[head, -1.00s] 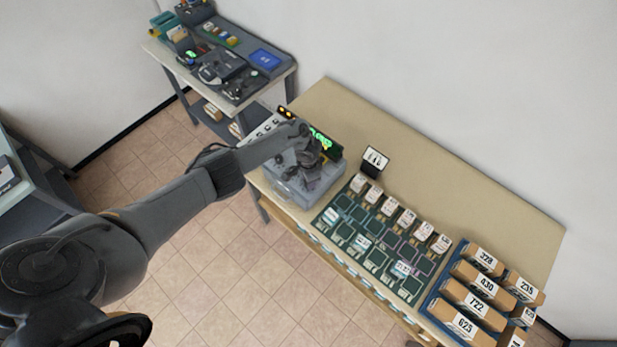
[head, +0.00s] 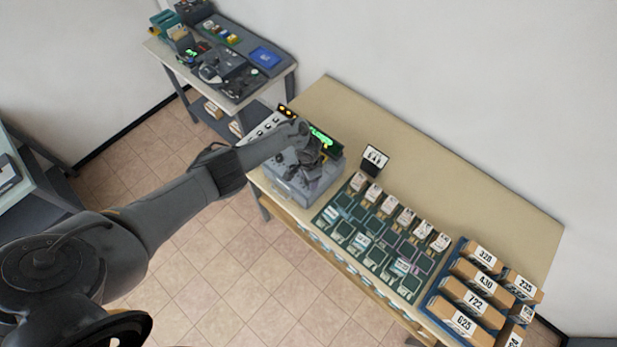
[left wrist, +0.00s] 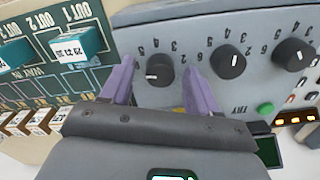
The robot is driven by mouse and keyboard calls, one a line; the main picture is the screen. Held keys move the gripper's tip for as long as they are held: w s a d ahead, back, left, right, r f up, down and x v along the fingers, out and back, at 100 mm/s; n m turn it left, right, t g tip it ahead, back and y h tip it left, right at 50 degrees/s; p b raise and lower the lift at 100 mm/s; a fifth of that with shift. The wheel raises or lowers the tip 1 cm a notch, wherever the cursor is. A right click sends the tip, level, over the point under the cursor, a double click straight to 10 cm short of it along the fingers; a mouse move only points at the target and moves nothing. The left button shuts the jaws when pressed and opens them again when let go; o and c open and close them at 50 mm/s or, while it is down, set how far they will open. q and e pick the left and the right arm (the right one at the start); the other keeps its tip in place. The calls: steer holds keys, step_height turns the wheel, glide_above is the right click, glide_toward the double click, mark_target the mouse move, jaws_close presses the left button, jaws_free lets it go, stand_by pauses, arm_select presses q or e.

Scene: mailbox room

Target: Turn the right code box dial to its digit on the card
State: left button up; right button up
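The grey code box (head: 301,190) stands at the left end of the long table. In the left wrist view its face (left wrist: 228,25) shows upside down, with a row of black dials: the right dial (left wrist: 160,70), the middle dial (left wrist: 228,62) and another (left wrist: 292,54). My left gripper (left wrist: 160,76) is open, its purple fingers on either side of the right dial with visible gaps. The dial's white mark points toward the lower left of the picture. The card (head: 375,158) stands behind the box; its digits are too small to read surely. My right gripper is not in view.
A green TRY button (left wrist: 265,108) sits by the middle dial. A green sorting board (head: 385,245) with labelled blocks lies right of the box, then cartons in a blue tray (head: 432,300). A side desk (head: 225,60) stands at the back left. The table's rear strip is clear.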

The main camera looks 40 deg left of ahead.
arm_select(q)
steer(key=shift+r+p, duration=0.3)
steer(key=shift+r, duration=0.25)
step_height(320, 180, up, 10)
steer(key=p, duration=0.2)
steer(key=shift+f, duration=0.15)
steer(key=shift+f, duration=0.1)
